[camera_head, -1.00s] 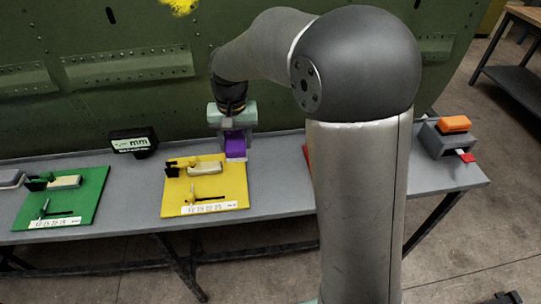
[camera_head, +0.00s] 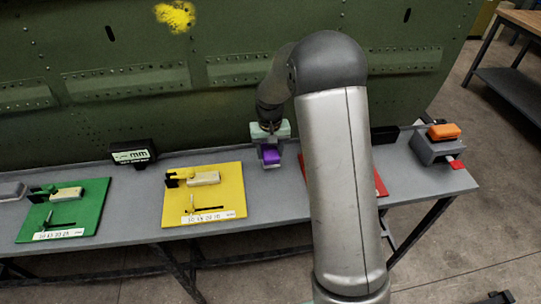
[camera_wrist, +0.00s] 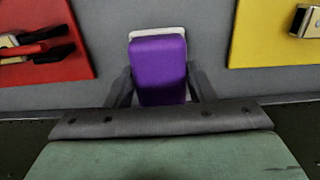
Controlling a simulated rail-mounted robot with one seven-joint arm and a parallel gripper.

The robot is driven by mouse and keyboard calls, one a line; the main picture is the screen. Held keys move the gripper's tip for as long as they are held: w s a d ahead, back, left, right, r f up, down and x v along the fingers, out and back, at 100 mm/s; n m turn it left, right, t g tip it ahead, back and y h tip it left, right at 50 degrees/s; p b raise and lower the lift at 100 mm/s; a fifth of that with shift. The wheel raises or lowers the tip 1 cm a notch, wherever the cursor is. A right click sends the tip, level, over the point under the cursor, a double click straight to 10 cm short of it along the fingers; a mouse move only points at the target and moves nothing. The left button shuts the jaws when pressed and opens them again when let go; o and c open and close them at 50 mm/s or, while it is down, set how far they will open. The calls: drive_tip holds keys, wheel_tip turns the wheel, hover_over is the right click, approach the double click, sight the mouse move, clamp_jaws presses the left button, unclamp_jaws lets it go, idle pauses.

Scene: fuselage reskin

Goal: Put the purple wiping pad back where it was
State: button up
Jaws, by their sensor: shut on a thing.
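The purple wiping pad (camera_head: 271,157) is held by my gripper (camera_head: 270,150) above the bench, between the yellow board and the red board. In the wrist view the purple pad (camera_wrist: 158,68) sits between the two fingers of my gripper (camera_wrist: 160,84), which are shut on its sides. A pale edge (camera_wrist: 157,33) shows at the pad's far end. I cannot tell whether the pad touches the bench top.
The grey bench (camera_head: 130,188) carries a green board (camera_head: 90,215), a yellow board (camera_head: 228,190) and a red board (camera_head: 380,186), partly hidden by my arm. A black display (camera_head: 133,152) stands behind. An orange block (camera_head: 444,131) sits on a grey holder (camera_head: 436,151). A green riveted panel (camera_head: 110,85) rises behind the bench.

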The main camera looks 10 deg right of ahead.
sight(271, 157)
wheel_tip(271, 157, down, 3)
drive_tip(key=shift+d+f, duration=0.1)
drive_tip(key=shift+f, duration=0.05)
drive_tip(key=o, duration=0.9)
drive_tip(key=shift+o, duration=0.2)
wheel_tip(271, 157, up, 12)
drive_tip(key=shift+f+b, duration=0.1)
drive_tip(key=shift+b, duration=0.6)
drive_tip(key=s+r, duration=0.3)
drive_tip(key=s, duration=2.8)
drive_tip(key=shift+s+n+t, duration=0.2)
drive_tip(key=shift+n+t, duration=0.1)
drive_tip(key=shift+n, duration=0.1)
